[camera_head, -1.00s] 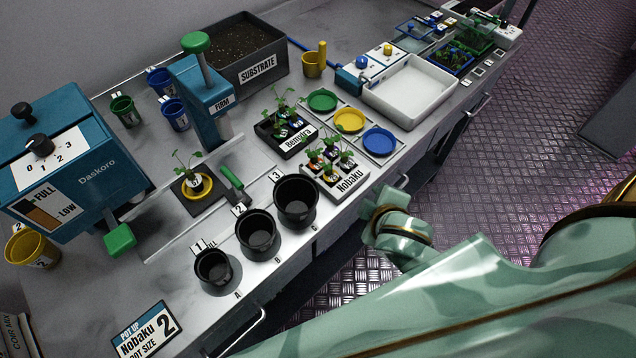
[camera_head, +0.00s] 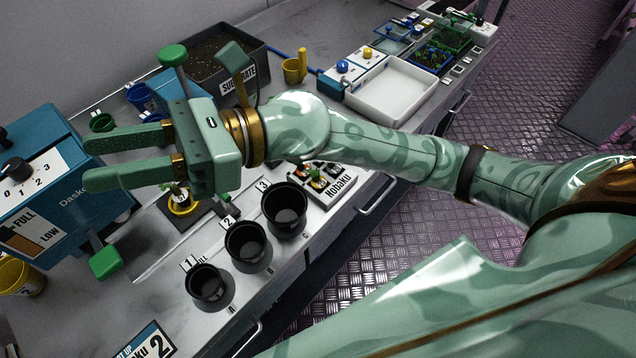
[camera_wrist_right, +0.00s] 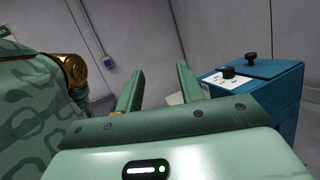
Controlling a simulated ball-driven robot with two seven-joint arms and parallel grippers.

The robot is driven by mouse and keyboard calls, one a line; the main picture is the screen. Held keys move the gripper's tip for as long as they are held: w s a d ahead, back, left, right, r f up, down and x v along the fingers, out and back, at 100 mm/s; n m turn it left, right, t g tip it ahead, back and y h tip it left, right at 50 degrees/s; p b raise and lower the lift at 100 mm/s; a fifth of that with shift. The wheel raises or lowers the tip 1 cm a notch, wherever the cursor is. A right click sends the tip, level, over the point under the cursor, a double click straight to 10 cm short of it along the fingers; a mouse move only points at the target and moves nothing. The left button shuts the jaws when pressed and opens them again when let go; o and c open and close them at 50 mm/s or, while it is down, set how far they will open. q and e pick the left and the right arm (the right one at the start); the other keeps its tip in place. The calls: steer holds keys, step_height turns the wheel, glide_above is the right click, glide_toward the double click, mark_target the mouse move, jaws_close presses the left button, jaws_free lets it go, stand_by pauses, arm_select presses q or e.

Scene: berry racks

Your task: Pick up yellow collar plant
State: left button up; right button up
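The yellow collar plant (camera_head: 184,206) is a small seedling in a yellow ring on a dark square plate. In the head view it shows just below my right gripper's palm, which partly hides its leaves. My right gripper (camera_head: 92,160) is open and empty, its two green fingers pointing left, apart from the plant and in the air above the bench. In the wrist view the open fingers (camera_wrist_right: 158,88) point toward the wall, with no plant between them. My left gripper is not in view.
Three black pots (camera_head: 247,245) stand along the bench front. A blue Daskoro machine (camera_head: 60,180) with a green lever stands at left. The white Nobaku tray (camera_head: 342,190), white basin (camera_head: 392,88) and substrate bin (camera_head: 262,62) lie right and behind. My arm hides the bench middle.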

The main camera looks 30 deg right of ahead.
step_height(320, 180, down, 5)
steer(key=s+n+g+h, duration=0.2)
steer(key=n+g+h, duration=0.2)
steer(key=n+h, duration=0.15)
steer(key=n+t+h, duration=0.3)
steer(key=n+h, duration=0.2)
steer(key=h, duration=1.1)
glide_above(316, 173)
step_height(316, 173, down, 6)
step_height(316, 173, down, 11)
steer(key=shift+w+a+r+b, duration=0.1)
steer(key=shift+b, duration=1)
step_height(316, 173, down, 5)
steer(key=shift+f+b, duration=0.1)
steer(key=shift+b, duration=0.5)
jaws_close()
